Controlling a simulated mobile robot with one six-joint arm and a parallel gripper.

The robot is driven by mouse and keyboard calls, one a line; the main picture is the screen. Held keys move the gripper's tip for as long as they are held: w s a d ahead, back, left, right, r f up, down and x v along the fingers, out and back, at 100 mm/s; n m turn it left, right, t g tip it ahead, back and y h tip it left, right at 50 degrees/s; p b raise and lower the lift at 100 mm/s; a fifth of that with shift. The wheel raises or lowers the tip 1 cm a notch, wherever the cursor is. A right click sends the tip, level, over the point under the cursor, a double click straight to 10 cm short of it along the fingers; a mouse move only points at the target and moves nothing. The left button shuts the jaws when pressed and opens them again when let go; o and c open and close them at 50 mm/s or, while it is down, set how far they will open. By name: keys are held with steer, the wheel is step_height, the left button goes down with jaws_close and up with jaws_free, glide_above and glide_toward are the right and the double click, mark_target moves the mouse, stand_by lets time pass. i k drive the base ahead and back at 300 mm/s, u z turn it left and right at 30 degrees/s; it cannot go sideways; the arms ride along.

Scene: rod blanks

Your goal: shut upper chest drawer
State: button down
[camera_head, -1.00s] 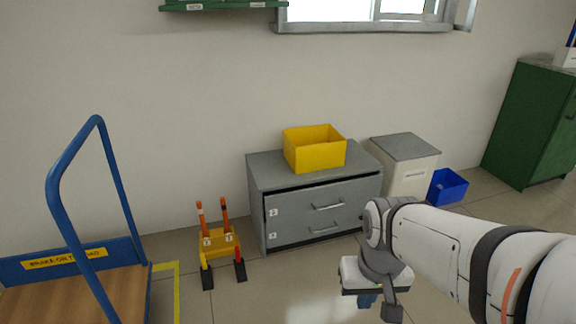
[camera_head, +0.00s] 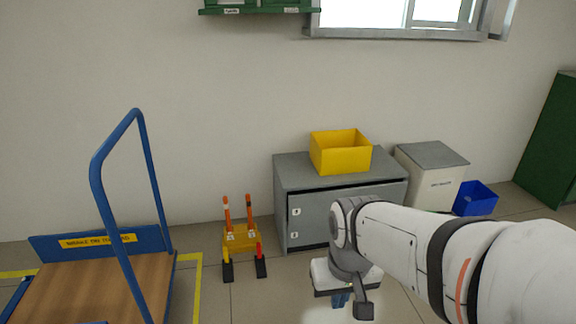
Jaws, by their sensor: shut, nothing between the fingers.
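The grey chest (camera_head: 295,172) stands against the wall. Its upper drawer (camera_head: 315,206) is the front panel with the upper white label, and a dark gap shows along its top edge, so it seems to stand slightly out. The lower drawer (camera_head: 312,232) is below it. My arm hides the right part of both fronts and their handles. My gripper (camera_head: 340,300) points down in front of the chest, apart from it, low in the picture. Its fingers are small here, shut and empty.
A yellow bin (camera_head: 341,155) sits on the chest. A white-grey bin (camera_head: 432,175) and a blue box (camera_head: 475,199) stand right of it. An orange-yellow stand (camera_head: 241,240) and a blue trolley (camera_head: 100,285) are to the left. Open floor lies before the chest.

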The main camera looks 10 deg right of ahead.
mark_target(311, 208)
steer(key=z, duration=0.05)
steer(key=i, duration=1)
steer(key=u, duration=0.05)
